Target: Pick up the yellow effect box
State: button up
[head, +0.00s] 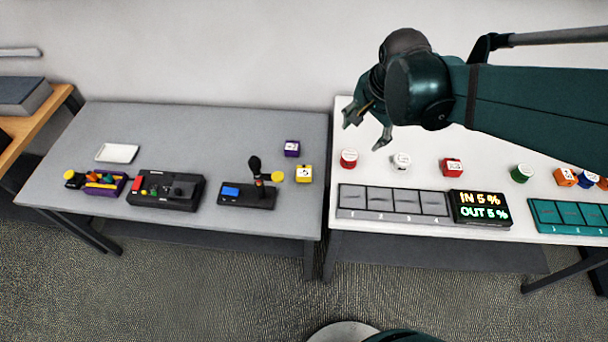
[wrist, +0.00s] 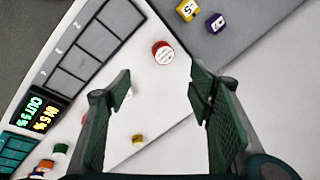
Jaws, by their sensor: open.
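The yellow effect box (head: 304,174) is a small cube with a pale, marked top. It sits near the right edge of the grey table, just in front of a purple box (head: 292,148). In the wrist view the yellow box (wrist: 187,10) is at the top edge, beside the purple box (wrist: 217,22). My gripper (head: 368,130) is open and empty above the left part of the white table, to the right of the yellow box and apart from it. Its spread fingers also show in the wrist view (wrist: 160,88).
A red round piece (head: 348,158) stands at the white table's left, with white, red and green pieces further right. A grey slot panel (head: 393,203) and a lit display (head: 481,208) line the front.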

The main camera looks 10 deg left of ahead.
jog(key=w+a+f+m+g+b, duration=0.2)
jog(key=w+a+f+m, duration=0.3)
jog(key=a+f, duration=0.4)
jog(key=m+g+b, duration=0.2)
jog(key=m+b, duration=0.1)
send_over(304, 171)
jog(key=shift+h, duration=0.4)
jog(key=f, duration=1.5)
jog(key=shift+d, duration=0.2)
jog(key=shift+a+f+m, duration=0.1)
jog(key=shift+f+m, duration=0.05)
jog(key=shift+m, duration=0.15)
jog(key=shift+f, duration=0.1)
jog(key=shift+f, duration=1.2)
jog(key=shift+a+f+b, duration=0.1)
jog(key=shift+f+b, duration=0.9)
jog(key=shift+f, duration=1.6)
